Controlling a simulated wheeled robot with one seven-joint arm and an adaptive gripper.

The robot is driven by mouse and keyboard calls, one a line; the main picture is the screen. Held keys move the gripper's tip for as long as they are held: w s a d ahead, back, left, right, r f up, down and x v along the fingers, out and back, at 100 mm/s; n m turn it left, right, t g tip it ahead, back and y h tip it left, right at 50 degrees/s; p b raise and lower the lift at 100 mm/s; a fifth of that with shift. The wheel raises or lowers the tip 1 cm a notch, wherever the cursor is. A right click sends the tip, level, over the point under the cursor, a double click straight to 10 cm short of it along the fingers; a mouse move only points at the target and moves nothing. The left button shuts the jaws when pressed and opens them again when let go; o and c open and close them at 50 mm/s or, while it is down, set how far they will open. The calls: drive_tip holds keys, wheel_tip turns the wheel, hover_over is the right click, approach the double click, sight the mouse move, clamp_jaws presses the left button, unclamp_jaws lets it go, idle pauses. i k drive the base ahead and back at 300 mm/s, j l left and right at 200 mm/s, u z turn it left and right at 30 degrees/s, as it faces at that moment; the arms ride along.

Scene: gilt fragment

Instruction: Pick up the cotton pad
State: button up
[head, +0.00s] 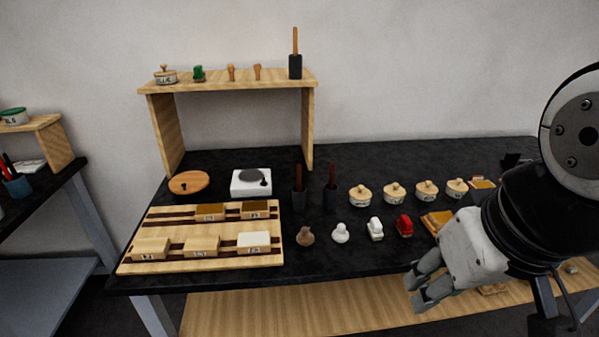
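A small white rounded piece with a knob-like top (340,233) stands on the black table and looks like the cotton pad, though its label cannot be read. A similar brown piece (305,237) stands to its left, and a white-and-tan piece (376,229) to its right. My gripper (414,293) is at the lower right, in front of the table's front edge, pointing down and left. Its two fingers are apart with a gap between them, and nothing shows in it. It is well to the right of the white piece and not touching it.
A red piece (404,226) and several lidded pots (393,193) stand nearby. Two dark holders with upright tools (299,200) are behind. A wooden board (135,263) with blocks lies left, below a raised wooden shelf (215,80).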

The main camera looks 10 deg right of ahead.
sight(339, 235)
drive_tip(key=i+z, duration=0.2)
drive_tip(key=z, duration=0.15)
drive_tip(key=i+j+z, duration=0.1)
drive_tip(key=i+z, duration=0.25)
drive_tip(key=i+j+z, duration=0.1)
drive_tip(key=z, duration=0.25)
